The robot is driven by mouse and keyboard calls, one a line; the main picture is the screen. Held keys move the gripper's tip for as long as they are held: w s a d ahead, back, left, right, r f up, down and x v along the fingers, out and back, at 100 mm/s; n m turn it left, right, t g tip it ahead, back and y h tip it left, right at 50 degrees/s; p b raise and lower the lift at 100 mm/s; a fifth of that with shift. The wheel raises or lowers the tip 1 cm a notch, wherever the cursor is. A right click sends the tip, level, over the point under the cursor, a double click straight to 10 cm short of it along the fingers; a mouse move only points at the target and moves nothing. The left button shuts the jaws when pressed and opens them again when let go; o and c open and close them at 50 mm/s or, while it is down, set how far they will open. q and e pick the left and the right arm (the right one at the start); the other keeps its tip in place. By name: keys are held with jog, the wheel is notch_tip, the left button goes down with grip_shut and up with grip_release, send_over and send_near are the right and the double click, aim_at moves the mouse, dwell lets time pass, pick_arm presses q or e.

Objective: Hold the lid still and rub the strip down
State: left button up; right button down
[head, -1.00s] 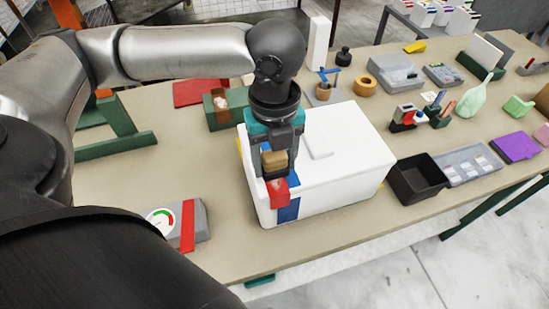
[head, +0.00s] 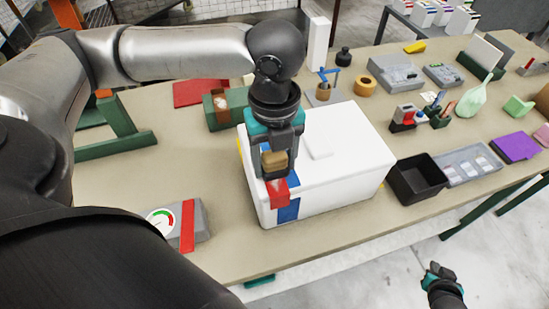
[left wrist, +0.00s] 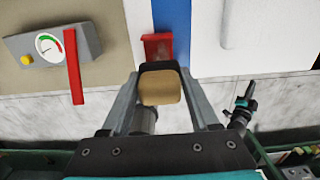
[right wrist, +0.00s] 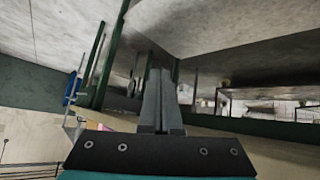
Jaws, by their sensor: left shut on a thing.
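A white foam box with a white lid (head: 345,140) stands on the table. A blue strip (head: 288,211) runs down its front side and also shows in the left wrist view (left wrist: 172,18). A red piece (head: 278,193) lies beside and partly over the blue strip, at the lid's front edge. My left gripper (head: 275,170) is shut on a tan block with a dark end (left wrist: 160,90), close above the red piece. Whether the block touches it, I cannot tell. My right gripper (head: 437,272) is low at the right, off the table's front edge, empty, its fingers together in the right wrist view (right wrist: 158,85).
A grey gauge box with a red bar (head: 180,222) lies at the left front. A black open bin (head: 418,180) and a grey tray (head: 470,165) stand right of the foam box. Table is bare between gauge and foam box.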

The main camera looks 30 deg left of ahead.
jog(key=w+r+t, duration=0.1)
jog(key=w+r, duration=0.4)
jog(key=r, duration=0.1)
jog(key=w+a+r+t, duration=0.1)
jog(key=w+r, duration=0.5)
jog(key=r, duration=0.1)
jog(key=w+a+r+m+t, duration=0.1)
jog(key=w+r+t, duration=0.1)
jog(key=w+r, duration=0.3)
notch_tip(320, 180, up, 2)
jog(key=shift+w+a+r, duration=0.1)
jog(key=shift+w+a, duration=0.05)
jog(key=w+a+r+y, duration=0.1)
jog(key=w+a+r, duration=0.1)
jog(key=a, duration=0.1)
notch_tip(320, 180, up, 13)
jog(key=n+g+y, duration=0.2)
jog(key=n+g, duration=0.2)
jog(key=g, duration=0.4)
send_over(351, 118)
jog(key=s, duration=0.1)
jog(key=shift+d+f, duration=0.1)
jog(key=shift+d, duration=0.3)
jog(key=shift+s, duration=0.3)
jog(key=shift+s+f+h, duration=0.1)
jog(key=shift+h, duration=0.2)
jog(key=shift+f, duration=2.35)
jog(key=shift+f, duration=0.45)
